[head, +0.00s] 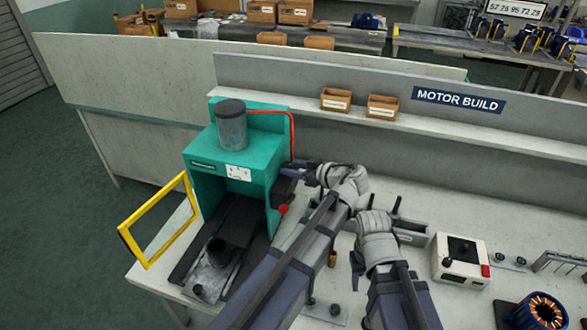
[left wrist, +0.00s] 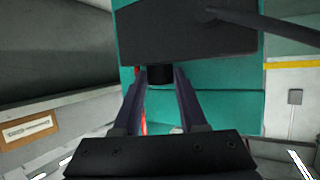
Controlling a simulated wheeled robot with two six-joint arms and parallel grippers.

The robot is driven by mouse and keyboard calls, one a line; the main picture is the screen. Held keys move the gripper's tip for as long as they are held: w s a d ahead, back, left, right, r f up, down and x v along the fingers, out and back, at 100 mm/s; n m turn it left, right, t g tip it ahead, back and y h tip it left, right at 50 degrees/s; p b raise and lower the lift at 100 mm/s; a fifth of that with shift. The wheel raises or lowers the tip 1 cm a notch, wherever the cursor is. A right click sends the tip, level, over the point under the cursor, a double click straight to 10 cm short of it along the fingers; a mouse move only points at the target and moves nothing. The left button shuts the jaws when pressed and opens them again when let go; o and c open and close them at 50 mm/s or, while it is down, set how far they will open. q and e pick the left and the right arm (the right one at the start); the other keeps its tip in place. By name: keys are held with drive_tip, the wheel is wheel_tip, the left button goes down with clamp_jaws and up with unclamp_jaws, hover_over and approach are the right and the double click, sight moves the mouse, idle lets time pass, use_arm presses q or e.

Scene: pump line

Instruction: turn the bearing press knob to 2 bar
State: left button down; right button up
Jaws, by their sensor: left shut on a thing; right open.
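The bearing press (head: 206,180) is a teal machine with a grey cylinder on top, standing at the left of the bench. My left gripper (head: 292,170) is at the right side of the press. In the left wrist view, the black knob (left wrist: 161,75) sits between the fingertips of my left gripper (left wrist: 160,80), which is shut on it against the teal housing. The knob is hidden in the head view, and its setting cannot be read. A small white panel (head: 238,172) is on the press front. My right gripper (head: 385,205) is open and empty above the bench.
A yellow guard frame (head: 148,258) stands open left of the press. A red hose (head: 292,135) runs down its right side. A white control box (head: 461,260) with a red button and a copper-wound stator (head: 541,312) are at the right. Small bins (head: 336,100) sit on the back ledge.

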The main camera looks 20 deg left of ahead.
use_arm(q)
drive_tip(key=shift+c, duration=2.2)
unclamp_jaws()
